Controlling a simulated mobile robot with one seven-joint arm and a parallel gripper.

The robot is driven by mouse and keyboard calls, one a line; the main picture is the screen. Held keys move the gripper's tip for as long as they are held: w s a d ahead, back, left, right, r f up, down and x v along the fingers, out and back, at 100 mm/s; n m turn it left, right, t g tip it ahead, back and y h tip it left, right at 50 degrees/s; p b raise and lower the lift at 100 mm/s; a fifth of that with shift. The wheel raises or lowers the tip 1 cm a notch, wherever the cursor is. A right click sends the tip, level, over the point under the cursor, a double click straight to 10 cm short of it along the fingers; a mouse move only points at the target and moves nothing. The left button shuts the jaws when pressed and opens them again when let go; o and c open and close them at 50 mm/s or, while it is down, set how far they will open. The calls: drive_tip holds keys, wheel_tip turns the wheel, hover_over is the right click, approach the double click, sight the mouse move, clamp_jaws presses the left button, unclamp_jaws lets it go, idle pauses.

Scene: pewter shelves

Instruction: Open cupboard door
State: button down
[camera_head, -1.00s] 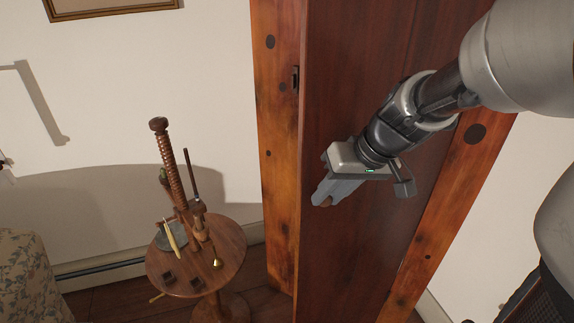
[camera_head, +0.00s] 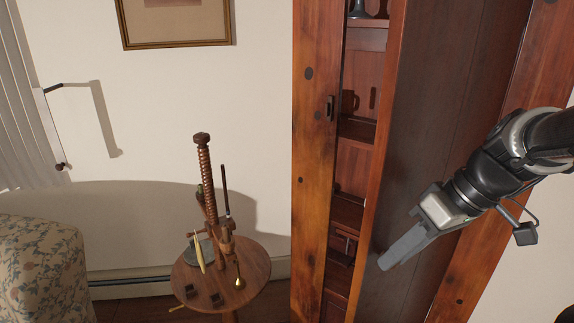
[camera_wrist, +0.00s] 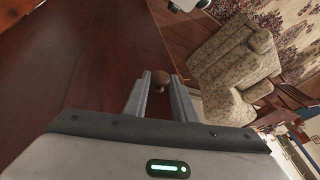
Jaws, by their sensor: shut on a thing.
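The cupboard door (camera_head: 425,130) is a tall dark reddish-brown panel standing ajar. An opening between its left edge and the orange-brown cupboard frame (camera_head: 310,130) shows the shelves (camera_head: 358,128) inside. My gripper (camera_head: 388,262) is at the front of the door, towards its left edge. In the wrist view my gripper (camera_wrist: 160,80) has its two fingers on either side of a round brown door knob (camera_wrist: 159,77), shut on it. The knob is hidden behind the fingers in the head view.
A round wooden side table (camera_head: 258,264) with a screw-like stand and small items is left of the cupboard. A floral armchair (camera_head: 42,262) is at the far left and a floral sofa (camera_wrist: 232,65) shows in the wrist view. Dark items stand on the shelves.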

drive_tip(key=c, duration=1.5)
unclamp_jaws()
drive_tip(key=shift+o, duration=0.2)
drive_tip(key=shift+r, duration=0.15)
drive_tip(key=p+v, duration=0.4)
drive_tip(key=v, duration=1.3)
